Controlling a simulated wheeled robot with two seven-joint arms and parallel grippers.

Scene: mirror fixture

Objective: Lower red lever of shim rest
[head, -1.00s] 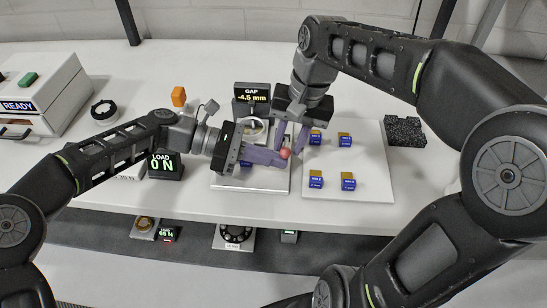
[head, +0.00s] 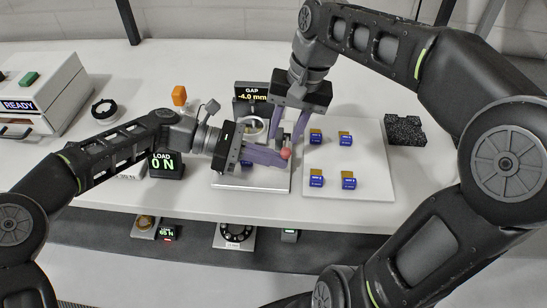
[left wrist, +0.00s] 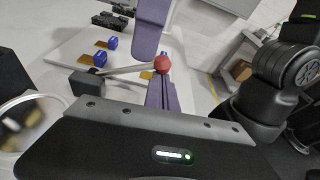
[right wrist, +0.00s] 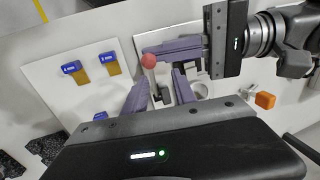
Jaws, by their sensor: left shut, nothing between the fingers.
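The red ball knob (head: 285,154) of the lever shows at the tips of my left gripper (head: 277,156). The left fingers are shut and empty, pointing right; the ball seems close against them, contact unclear. The ball (left wrist: 162,64) and its pale rod (left wrist: 125,70) show in the left wrist view. My right gripper (head: 290,132) is open above the lever, fingers pointing down. In the right wrist view the ball (right wrist: 149,61) shows beyond its spread fingers (right wrist: 160,88). The shim rest's plate (head: 250,183) is partly hidden by my left gripper. The gap display (head: 252,93) reads -4.0 mm.
A white board (head: 375,185) with several blue-and-yellow blocks lies to the right, a dark textured block (head: 405,130) beyond it. A load display (head: 165,163) reads 0 N. The table's front edge is close.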

